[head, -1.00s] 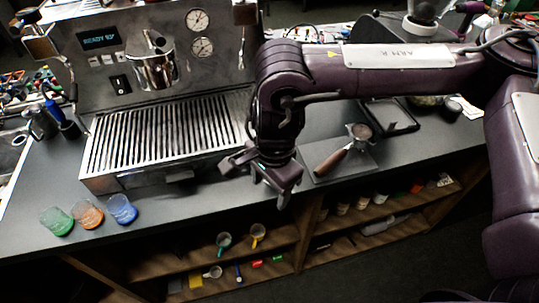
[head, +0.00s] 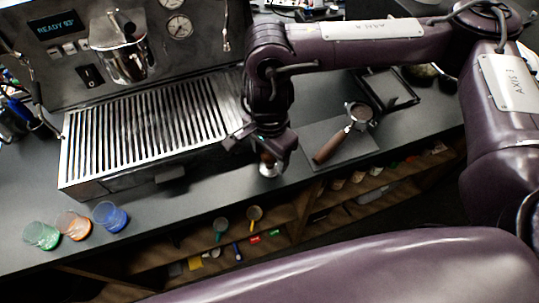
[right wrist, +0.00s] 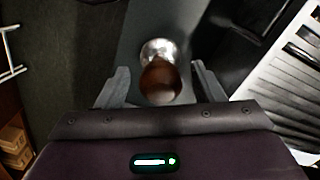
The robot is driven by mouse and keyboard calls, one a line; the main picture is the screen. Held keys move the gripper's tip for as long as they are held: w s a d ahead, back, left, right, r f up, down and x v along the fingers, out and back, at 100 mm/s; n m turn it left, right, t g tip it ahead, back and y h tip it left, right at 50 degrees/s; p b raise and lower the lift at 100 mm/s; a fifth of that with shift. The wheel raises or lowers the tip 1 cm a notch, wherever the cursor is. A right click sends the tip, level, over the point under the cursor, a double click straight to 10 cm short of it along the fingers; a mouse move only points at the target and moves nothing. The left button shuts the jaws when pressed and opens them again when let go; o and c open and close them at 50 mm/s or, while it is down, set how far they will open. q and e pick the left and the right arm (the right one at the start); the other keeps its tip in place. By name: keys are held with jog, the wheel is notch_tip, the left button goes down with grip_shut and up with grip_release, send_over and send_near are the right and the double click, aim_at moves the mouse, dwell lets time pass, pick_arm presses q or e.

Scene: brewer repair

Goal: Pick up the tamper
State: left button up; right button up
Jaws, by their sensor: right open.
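The tamper (head: 267,168) stands on the dark counter near its front edge, just right of the espresso machine. In the head view my right gripper is over it and hides most of it. In the right wrist view the tamper (right wrist: 160,80) shows a brown rounded handle and a shiny metal base. My right gripper (right wrist: 160,88) is open, with one finger on each side of the handle and a gap visible on both sides. It also shows in the head view (head: 262,150). I cannot see my left gripper.
The espresso machine with its slatted drip tray (head: 150,125) is to the left. A portafilter (head: 345,132) lies on a grey mat to the right. Several coloured glasses (head: 72,225) stand at the left front. Shelves with cups (head: 221,226) are below the counter edge.

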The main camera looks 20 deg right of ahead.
jog(key=shift+f, duration=1.2)
jog(key=c, duration=1.3)
pick_arm(q)
jog(key=shift+w+r, duration=0.45)
jog(key=shift+w, duration=0.15)
pick_arm(e)
grip_shut()
jog(key=shift+r, duration=0.1)
